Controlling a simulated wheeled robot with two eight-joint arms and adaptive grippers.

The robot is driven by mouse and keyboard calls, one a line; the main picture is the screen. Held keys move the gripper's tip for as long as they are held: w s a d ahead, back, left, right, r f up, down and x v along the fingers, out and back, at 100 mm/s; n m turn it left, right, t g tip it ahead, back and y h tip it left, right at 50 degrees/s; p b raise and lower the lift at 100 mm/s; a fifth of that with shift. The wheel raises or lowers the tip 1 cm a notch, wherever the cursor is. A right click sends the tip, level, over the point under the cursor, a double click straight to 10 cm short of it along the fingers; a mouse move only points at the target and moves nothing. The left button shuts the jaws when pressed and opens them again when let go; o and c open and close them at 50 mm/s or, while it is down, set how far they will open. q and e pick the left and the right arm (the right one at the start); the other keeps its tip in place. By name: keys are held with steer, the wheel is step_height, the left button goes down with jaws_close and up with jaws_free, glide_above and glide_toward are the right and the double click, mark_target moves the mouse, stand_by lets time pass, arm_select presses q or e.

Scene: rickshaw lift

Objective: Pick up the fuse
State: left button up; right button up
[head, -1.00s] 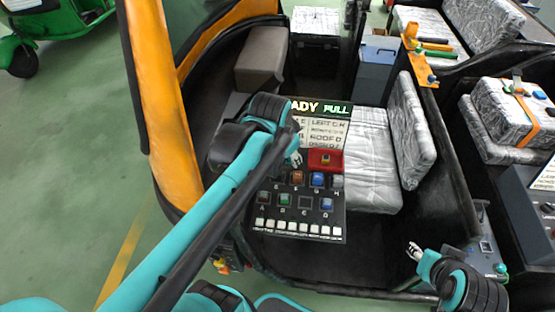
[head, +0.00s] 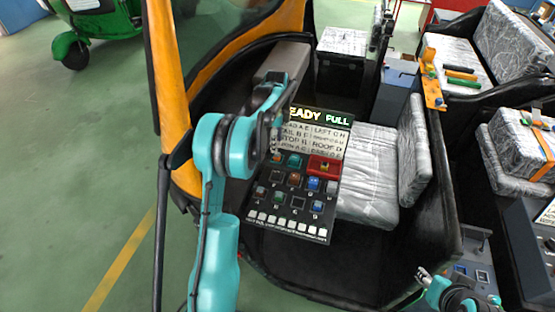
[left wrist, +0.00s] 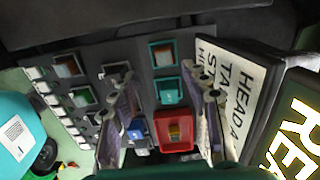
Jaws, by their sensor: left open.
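The fuse panel (head: 262,222) is a black board with rows of coloured pieces in square sockets. A small yellow piece (head: 324,166), which looks like the fuse, sits in a red holder (head: 336,173) at the panel's upper right. In the left wrist view the yellow piece (left wrist: 175,133) and red holder (left wrist: 161,118) lie between my left fingers. My left gripper (head: 274,140) is over the panel's upper left, open and empty, its fingers (left wrist: 164,112) spread wide. My right gripper (head: 421,272) is low at the right, away from the panel; its jaws are too small to read.
A sign reading "READY PULL" (head: 320,117) and a white label board (head: 316,136) rise behind the sockets. A wrapped silver seat (head: 370,150) is close on the right. The orange rickshaw frame (head: 170,100) stands at the left. Green floor (head: 80,190) is free farther left.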

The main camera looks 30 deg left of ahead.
mark_target(277, 157)
arm_select(q)
steer(key=f, duration=0.2)
steer(key=f+b, duration=0.1)
steer(key=f, duration=0.1)
steer(key=f+b, duration=0.1)
steer(key=f, duration=0.1)
steer(key=shift+w+a+f, duration=0.1)
steer(key=shift+w+f, duration=0.2)
steer(key=shift+w, duration=0.05)
steer(key=shift+r, duration=0.1)
steer(key=shift+c, duration=1)
steer(key=c, duration=0.7)
